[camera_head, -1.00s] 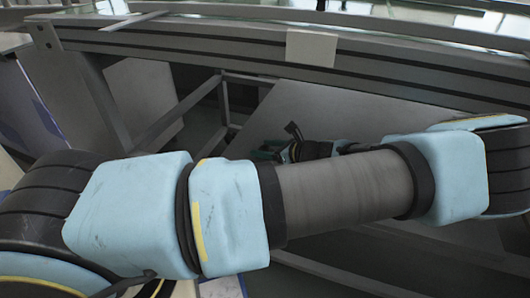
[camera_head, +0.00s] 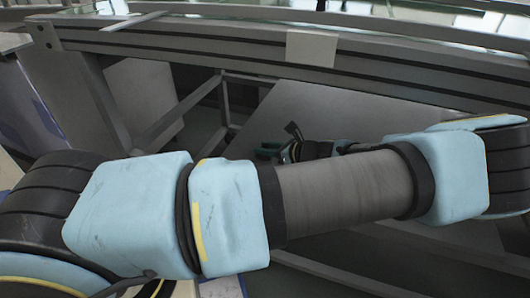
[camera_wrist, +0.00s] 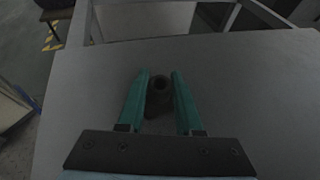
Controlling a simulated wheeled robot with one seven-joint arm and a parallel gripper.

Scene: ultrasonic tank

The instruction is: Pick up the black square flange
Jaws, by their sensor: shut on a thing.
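The black square flange (camera_wrist: 158,100) shows in the wrist view as a small dark piece with a round hole at its top end. It sits between the two green fingers of my gripper (camera_wrist: 161,74), which are shut on it. I cannot tell whether it still touches the grey surface below. In the head view my gripper (camera_head: 268,152) is small, behind my arm, with its green fingers partly visible. The flange cannot be made out there.
A grey flat surface (camera_wrist: 245,100) lies under my gripper and is otherwise bare. A metal frame (camera_wrist: 160,20) stands beyond its far edge. In the head view, a thick grey rail (camera_head: 200,42) runs across the top. My arm blocks much of that view.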

